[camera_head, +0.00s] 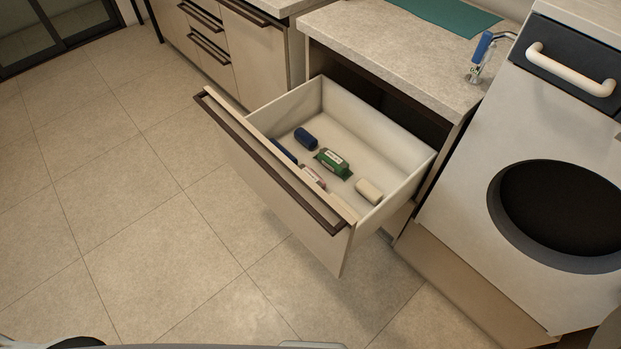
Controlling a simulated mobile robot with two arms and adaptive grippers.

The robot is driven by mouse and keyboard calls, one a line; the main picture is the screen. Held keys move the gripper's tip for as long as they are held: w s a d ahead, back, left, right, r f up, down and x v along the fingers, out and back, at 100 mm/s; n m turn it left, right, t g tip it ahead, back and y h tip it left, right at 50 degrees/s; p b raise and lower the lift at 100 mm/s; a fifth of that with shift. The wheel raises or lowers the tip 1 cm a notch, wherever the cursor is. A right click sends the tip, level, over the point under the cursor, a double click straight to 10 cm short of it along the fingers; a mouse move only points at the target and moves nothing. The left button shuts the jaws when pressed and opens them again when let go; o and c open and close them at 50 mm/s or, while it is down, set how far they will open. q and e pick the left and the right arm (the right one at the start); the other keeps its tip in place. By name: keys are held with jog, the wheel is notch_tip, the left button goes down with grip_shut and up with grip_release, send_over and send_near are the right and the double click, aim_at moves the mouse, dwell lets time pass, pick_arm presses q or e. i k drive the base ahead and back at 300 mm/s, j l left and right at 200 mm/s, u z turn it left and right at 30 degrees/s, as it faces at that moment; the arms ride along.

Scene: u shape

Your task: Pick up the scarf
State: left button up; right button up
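I cannot clearly pick out a scarf in the head view. A flat teal sheet (446,14), perhaps cloth, lies on the countertop (400,50) at the top. The open drawer (385,140) holds several small items: a dark blue roll-like piece (305,138), a green packet with a pale label (333,162), a cream block or roll (369,191), and a pinkish-white item (314,178) and another blue item (284,149) partly hidden by the drawer front. Neither of my grippers is in view.
The drawer, with its dark handle (270,160), juts out over the tiled floor (130,210). A blue-and-silver tool-like object (484,50) sits at the counter's right edge. A white front-loading machine (460,170) stands at right. Floor at left is clear.

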aim_at(329, 159)
jog(key=i+j+z, duration=0.65)
jog(key=k+z, duration=0.1)
jog(key=z, duration=1.25)
